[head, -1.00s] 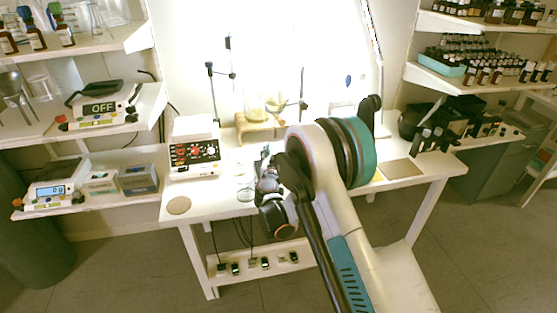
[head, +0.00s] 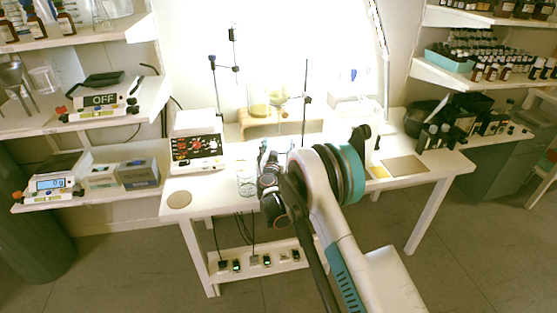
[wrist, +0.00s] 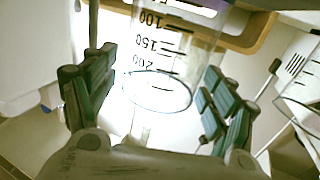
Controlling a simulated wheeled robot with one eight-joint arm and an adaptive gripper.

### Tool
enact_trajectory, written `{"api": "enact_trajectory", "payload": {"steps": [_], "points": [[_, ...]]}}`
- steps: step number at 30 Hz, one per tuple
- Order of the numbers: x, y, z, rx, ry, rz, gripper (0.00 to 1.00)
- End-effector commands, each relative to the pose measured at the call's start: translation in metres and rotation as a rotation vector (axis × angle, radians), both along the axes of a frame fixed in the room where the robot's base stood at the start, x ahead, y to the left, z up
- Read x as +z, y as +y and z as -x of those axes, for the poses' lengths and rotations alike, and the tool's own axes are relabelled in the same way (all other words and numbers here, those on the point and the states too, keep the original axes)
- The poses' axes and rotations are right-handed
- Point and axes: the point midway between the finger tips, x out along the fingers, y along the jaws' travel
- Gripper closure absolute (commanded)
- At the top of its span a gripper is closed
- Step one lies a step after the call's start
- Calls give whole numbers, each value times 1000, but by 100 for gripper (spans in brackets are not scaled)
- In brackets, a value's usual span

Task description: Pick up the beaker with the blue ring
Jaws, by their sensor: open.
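In the wrist view a clear glass beaker (wrist: 172,50) with dark volume marks stands between the fingers of my gripper (wrist: 158,100). Its near rim shows as a thin dark blue-green ring. The fingers are open, one on each side of the glass, and I see gaps between them and it. In the head view my gripper (head: 264,158) is low over the white table, partly hidden by my arm. A clear beaker (head: 246,182) stands on the table just left of it; I cannot tell whether it is the one between the fingers.
Another glass piece (wrist: 302,92) is at the wrist view's right edge. A white device with a dark panel (head: 196,150) stands left on the table. A wooden stand (head: 250,119) with glassware and metal rods are behind. The table's front left is mostly clear.

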Motion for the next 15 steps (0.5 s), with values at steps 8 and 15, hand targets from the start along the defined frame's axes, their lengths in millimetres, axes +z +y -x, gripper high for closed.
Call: {"api": "enact_trajectory", "payload": {"steps": [8, 15], "points": [[1, 0, -4, 0, 0, 0, 22], [1, 0, -4, 0, 0, 0, 74]]}}
